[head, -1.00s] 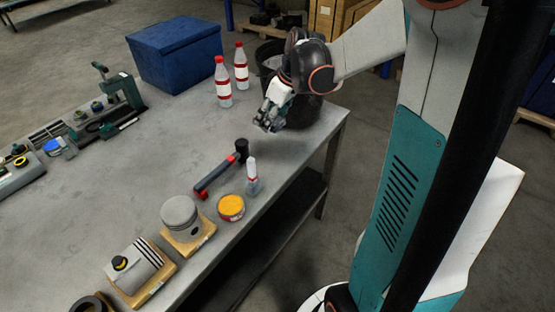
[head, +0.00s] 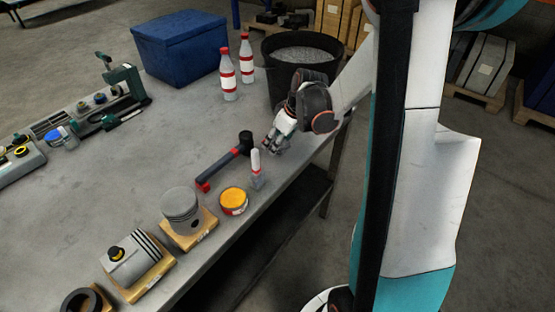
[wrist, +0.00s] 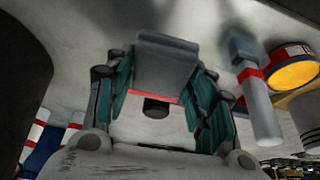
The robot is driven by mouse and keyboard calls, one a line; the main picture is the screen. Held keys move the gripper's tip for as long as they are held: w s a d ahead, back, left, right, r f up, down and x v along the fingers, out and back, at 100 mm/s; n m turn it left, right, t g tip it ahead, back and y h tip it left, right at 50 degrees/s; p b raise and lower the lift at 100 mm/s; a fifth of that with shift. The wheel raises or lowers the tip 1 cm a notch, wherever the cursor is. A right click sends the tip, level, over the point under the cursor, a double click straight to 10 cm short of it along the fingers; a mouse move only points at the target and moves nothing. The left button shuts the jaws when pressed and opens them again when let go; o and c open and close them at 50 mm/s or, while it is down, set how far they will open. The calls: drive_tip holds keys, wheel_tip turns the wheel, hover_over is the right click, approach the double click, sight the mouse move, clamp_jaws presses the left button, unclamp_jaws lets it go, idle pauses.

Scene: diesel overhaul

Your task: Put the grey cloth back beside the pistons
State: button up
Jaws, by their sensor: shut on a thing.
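My gripper (head: 275,141) is low over the right end of the bench, just right of the hammer's head. In the wrist view its fingers (wrist: 165,85) are closed around a grey, flat-faced thing (wrist: 165,62), which looks like the folded grey cloth. In the head view the held thing is too small to make out. The upright piston (head: 181,207) and the piston lying on its side (head: 131,262) are on wooden blocks at the near left. No other grey cloth shows on the bench.
A black bin (head: 285,80), two red-capped bottles (head: 228,78) and a blue box (head: 181,50) are behind. The bench's middle (head: 130,170) is clear.

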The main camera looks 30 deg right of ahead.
sight(274, 162)
drive_tip(key=shift+f+b, duration=0.9)
drive_tip(key=shift+f, duration=2.4)
drive_tip(key=shift+f, duration=0.25)
drive_tip(key=o, duration=1)
drive_tip(key=shift+o, duration=0.2)
drive_tip(key=shift+r, duration=0.1)
drive_tip(key=shift+r, duration=0.2)
drive_tip(key=p+v, duration=0.4)
drive_tip(key=v, duration=0.9)
drive_tip(key=shift+s+p, duration=0.35)
drive_tip(key=shift+s, duration=0.05)
drive_tip(key=shift+r, duration=0.1)
